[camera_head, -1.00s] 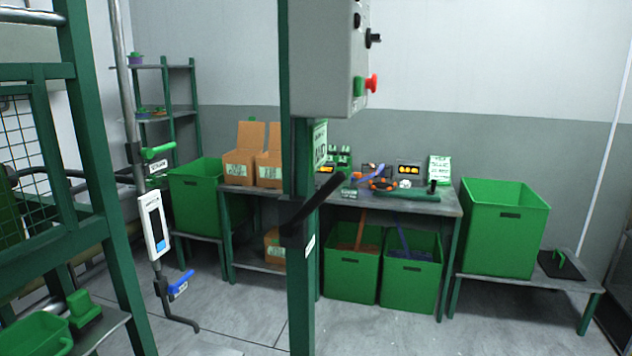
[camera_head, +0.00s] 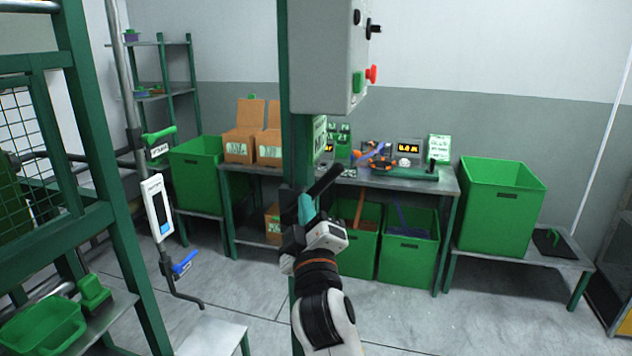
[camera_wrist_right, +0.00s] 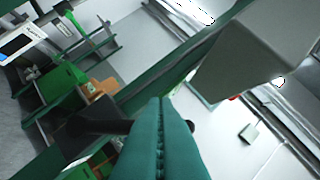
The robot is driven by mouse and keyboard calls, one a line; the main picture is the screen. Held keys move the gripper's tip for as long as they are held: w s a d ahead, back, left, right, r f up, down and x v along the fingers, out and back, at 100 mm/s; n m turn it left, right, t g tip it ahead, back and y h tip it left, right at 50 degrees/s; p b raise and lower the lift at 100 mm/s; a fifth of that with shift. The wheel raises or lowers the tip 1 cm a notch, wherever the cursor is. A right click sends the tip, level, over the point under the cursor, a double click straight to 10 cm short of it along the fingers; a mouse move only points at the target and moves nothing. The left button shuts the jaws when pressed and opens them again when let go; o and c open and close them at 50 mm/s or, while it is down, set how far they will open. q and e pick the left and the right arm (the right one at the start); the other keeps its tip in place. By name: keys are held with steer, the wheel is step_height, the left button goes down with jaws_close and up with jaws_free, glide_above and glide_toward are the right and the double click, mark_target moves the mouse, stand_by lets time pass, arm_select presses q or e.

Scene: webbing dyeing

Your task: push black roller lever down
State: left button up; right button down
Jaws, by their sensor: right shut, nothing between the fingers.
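The black roller lever (camera_head: 326,180) is a dark bar on the green upright post (camera_head: 298,150). It slants up to the right, and its lower end is hidden behind my right gripper. My right gripper (camera_head: 306,207) is shut and empty, with its teal fingertips pointing up close to the lever. In the right wrist view, the shut teal fingers (camera_wrist_right: 160,135) reach up the middle, with the dark lever (camera_wrist_right: 85,130) to their left. I cannot tell if they touch it. My left gripper is not in view.
A grey control box (camera_head: 325,55) with a red button hangs on the post above the lever. A rod with a blue handle (camera_head: 184,262) stands left. Behind are a workbench (camera_head: 450,183) and green bins (camera_head: 500,215). Open floor lies at the lower right.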

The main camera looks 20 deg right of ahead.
mark_target(316, 183)
steer(key=p+x, duration=0.3)
steer(key=x, duration=0.7)
steer(key=d+f+p, duration=0.1)
steer(key=s+d+f, duration=0.1)
steer(key=d, duration=0.1)
steer(key=shift+s+f+p, duration=0.1)
steer(key=shift+f+p, duration=0.1)
steer(key=shift+p, duration=0.15)
steer(key=shift+a+f, duration=0.1)
